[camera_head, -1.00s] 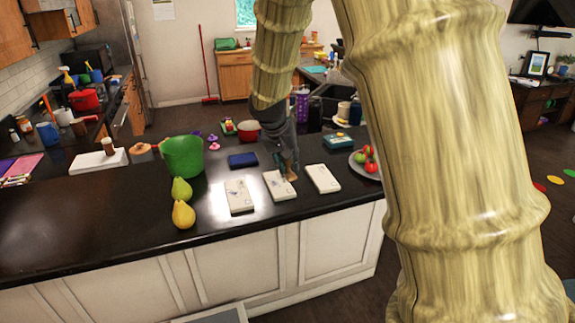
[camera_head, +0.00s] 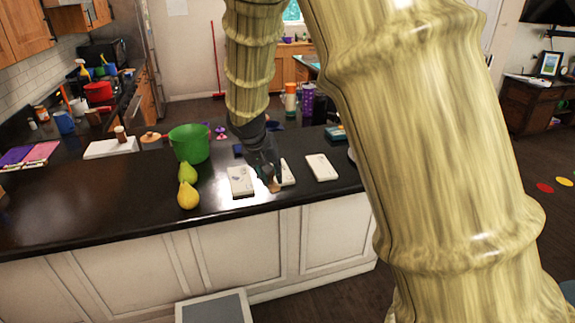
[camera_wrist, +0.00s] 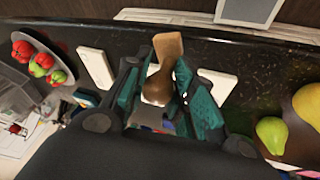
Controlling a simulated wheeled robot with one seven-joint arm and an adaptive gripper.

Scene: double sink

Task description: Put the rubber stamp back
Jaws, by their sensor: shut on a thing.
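The rubber stamp (camera_wrist: 167,48) has a brown wooden look and sits between my gripper's teal-lined fingers in the wrist view. In the head view the stamp (camera_head: 275,186) shows small below my gripper (camera_head: 271,176), by the gap between the left and middle white pads. My gripper (camera_wrist: 160,92) is shut on the stamp. I cannot tell whether the stamp touches the counter. A dark blue flat box (camera_head: 238,150) lies behind the left pad, partly hidden by my arm.
White pads lie on the dark counter (camera_head: 110,210): left (camera_head: 241,181), middle (camera_head: 287,172), partly hidden, and right (camera_head: 321,167). A green pot (camera_head: 189,144), a green pear (camera_head: 188,172) and a yellow pear (camera_head: 188,196) stand at left. A fruit plate (camera_wrist: 62,62) shows in the wrist view.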

